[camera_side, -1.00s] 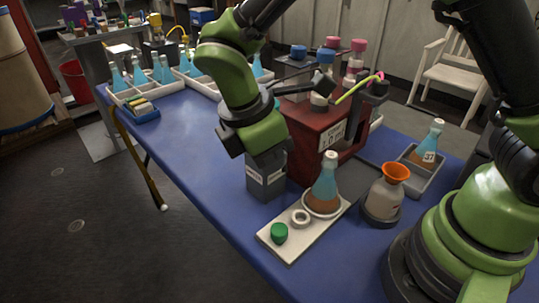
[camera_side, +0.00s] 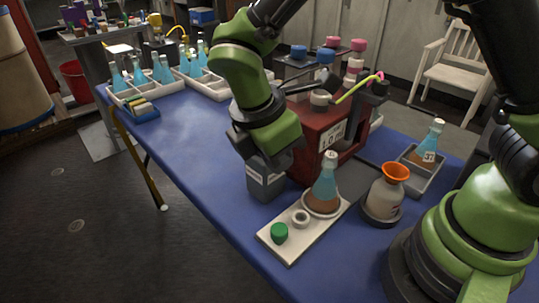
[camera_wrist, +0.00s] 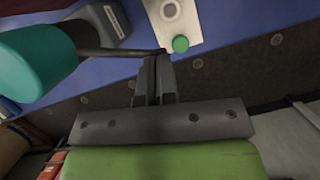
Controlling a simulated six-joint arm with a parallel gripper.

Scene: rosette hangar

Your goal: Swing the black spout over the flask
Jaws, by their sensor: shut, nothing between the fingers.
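The flask (camera_side: 326,188), with a blue neck and brown lower part, stands upright on the white tray (camera_side: 290,249) in the side view, beside a white ring and a green cap (camera_side: 279,233). The wrist view shows the black spout (camera_wrist: 115,52), a thin dark rod running right from a teal head (camera_wrist: 35,62). The spout's tip is right at the fingertips of my gripper (camera_wrist: 160,62), which is shut and empty. I cannot tell whether they touch. In the side view my arm hides the spout and head. The flask is outside the wrist view.
A grey labelled block (camera_side: 264,180) stands left of the tray. A red box (camera_side: 311,130) is behind it, and a bottle with an orange funnel (camera_side: 394,174) stands right of the flask. Racks of blue flasks are at the far left. The blue table (camera_side: 190,140) is clear left of my arm.

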